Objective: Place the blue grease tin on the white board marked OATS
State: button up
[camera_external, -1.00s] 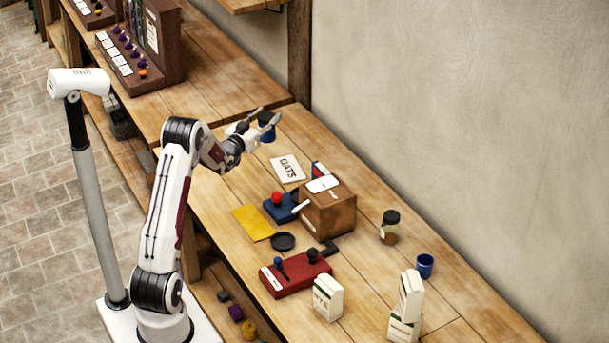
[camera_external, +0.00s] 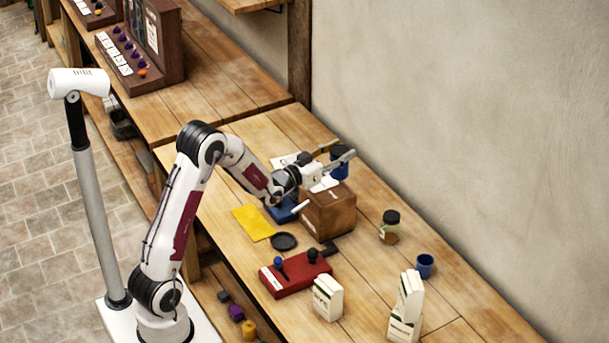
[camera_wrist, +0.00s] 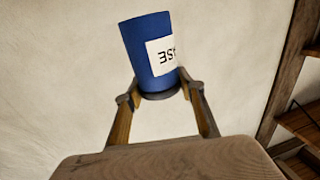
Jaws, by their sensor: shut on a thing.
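The blue grease tin (camera_external: 339,170) is held in my gripper (camera_external: 338,153), above the table just behind the brown box. In the wrist view the tin (camera_wrist: 146,42) shows a white label with upside-down letters, only partly visible. The fingers of my gripper (camera_wrist: 158,92) are shut on it near its dark end. The white board (camera_external: 282,160) marked OATS lies on the table to the left of the tin. My arm and wrist hide most of the board and its lettering.
A brown box (camera_external: 328,212) stands below my gripper. A yellow sheet (camera_external: 253,222), a dark round dish (camera_external: 283,241) and a red control box (camera_external: 295,274) lie nearer. A dark-lidded jar (camera_external: 390,227), a blue cup (camera_external: 425,266) and white cartons (camera_external: 327,299) stand right. The wall rises behind.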

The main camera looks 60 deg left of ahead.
jog(key=s+d+f+m+h, duration=0.1)
jog(key=s+d+f, duration=0.2)
jog(key=d, duration=0.6)
jog(key=s+d+f+m+h, duration=0.1)
jog(key=s+d+f+h, duration=0.1)
jog(key=d+f, duration=0.4)
jog(key=s+d, duration=0.1)
jog(key=d, duration=0.1)
jog(key=shift+s+d+f, duration=0.2)
jog(key=shift+s+d, duration=0.2)
jog(key=shift+r, duration=0.1)
jog(key=shift+r, duration=3.6)
jog(key=w+a+n+y, duration=0.25)
jog(key=w+a, duration=0.25)
jog(key=a, duration=0.7)
jog(key=w+a+n+y, duration=0.1)
jog(key=w+a+y, duration=0.25)
jog(key=a, duration=0.85)
jog(key=s+a+n+g+y, duration=0.2)
jog(key=a+n+g+y, duration=0.15)
jog(key=a, duration=2.15)
jog(key=shift+t, duration=0.45)
notch_tip(320, 180, down, 5)
jog(key=shift+r, duration=0.1)
